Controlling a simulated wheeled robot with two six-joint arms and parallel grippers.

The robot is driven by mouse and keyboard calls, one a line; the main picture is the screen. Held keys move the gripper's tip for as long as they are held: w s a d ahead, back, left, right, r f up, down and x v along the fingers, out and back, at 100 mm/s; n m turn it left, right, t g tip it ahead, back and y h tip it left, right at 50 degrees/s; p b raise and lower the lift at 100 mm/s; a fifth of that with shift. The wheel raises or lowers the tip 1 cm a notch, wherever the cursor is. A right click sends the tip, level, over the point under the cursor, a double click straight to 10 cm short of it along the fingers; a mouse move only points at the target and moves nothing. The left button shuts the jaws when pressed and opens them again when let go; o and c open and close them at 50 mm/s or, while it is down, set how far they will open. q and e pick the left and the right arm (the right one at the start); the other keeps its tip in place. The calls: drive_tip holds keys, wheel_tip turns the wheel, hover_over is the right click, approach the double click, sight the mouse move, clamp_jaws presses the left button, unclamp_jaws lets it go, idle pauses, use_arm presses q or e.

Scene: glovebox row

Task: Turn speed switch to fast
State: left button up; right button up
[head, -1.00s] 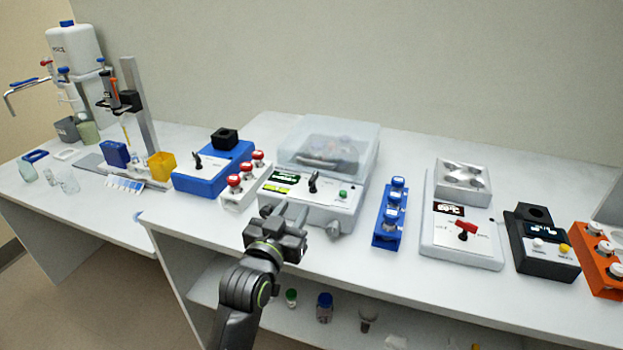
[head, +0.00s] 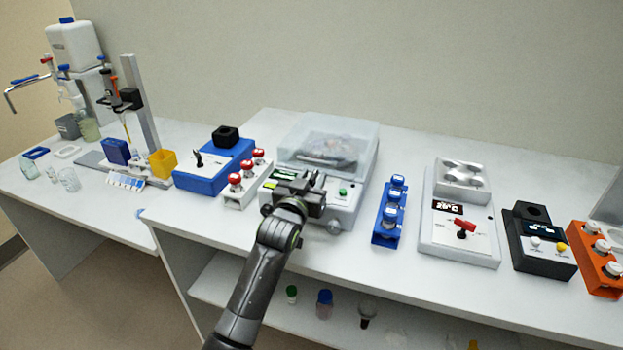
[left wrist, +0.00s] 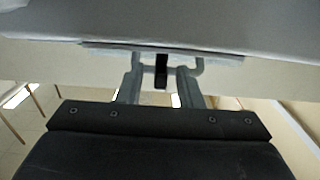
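The white centrifuge-like device (head: 352,204) with a clear lid stands mid-bench, with a green button (head: 343,192) on its front panel. Its black lever switch is hidden behind my left gripper in the head view. In the left wrist view the black lever (left wrist: 161,70) stands between the two grey fingers, with a gap on each side. My left gripper (head: 299,178) is at the device's front panel, and its open fingers (left wrist: 160,84) straddle the lever without visibly gripping it. The switch's label and setting cannot be read. My right gripper is not in view.
A rack of red-capped vials (head: 237,189) stands close on the left, beside a blue device (head: 215,178). A blue vial rack (head: 388,225) stands on the right, then a white device with a red lever (head: 463,226). A shelf with bottles lies below.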

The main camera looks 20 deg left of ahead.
use_arm(q)
clamp_jaws()
